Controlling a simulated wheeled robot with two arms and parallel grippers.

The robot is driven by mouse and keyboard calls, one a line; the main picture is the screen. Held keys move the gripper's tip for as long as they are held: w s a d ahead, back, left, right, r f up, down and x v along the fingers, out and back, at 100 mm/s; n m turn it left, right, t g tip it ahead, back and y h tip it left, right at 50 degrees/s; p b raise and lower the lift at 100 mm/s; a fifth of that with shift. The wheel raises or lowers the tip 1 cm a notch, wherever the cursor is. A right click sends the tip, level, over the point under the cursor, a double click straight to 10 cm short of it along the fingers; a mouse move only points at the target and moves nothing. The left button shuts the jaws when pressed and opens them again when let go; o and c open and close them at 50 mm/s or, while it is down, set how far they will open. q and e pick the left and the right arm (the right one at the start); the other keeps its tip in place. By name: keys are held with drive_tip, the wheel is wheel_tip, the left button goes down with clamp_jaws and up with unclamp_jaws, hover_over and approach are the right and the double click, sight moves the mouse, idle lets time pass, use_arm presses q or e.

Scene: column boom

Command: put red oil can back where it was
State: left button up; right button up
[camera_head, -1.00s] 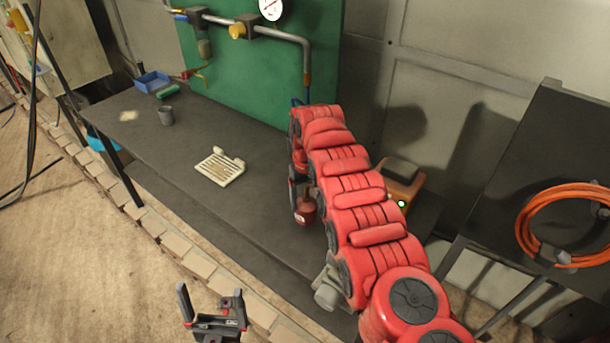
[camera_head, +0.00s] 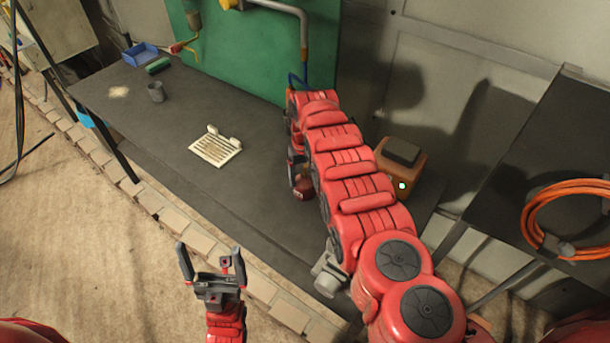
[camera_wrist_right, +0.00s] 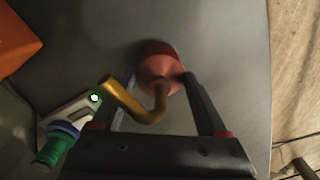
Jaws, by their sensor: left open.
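The red oil can (camera_head: 304,188) is at the right part of the dark bench, beside my right gripper (camera_head: 295,168) and partly hidden by it. In the right wrist view the can (camera_wrist_right: 160,66) is between the two fingers of my right gripper (camera_wrist_right: 160,78), which look closed on its sides. Its brass spout (camera_wrist_right: 130,100) points back toward the camera. I cannot tell whether the can's base touches the bench. My left gripper (camera_head: 212,262) is open and empty, in front of the bench over the brick edging.
An orange box (camera_head: 400,168) with a green light stands right of my right arm.

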drive_tip(key=o, duration=0.3)
drive_tip(key=shift+w, duration=0.1)
drive_tip(key=shift+r, duration=0.2)
wheel_tip(320, 180, up, 11)
drive_tip(key=b, duration=0.3)
drive_tip(key=shift+r, duration=0.45)
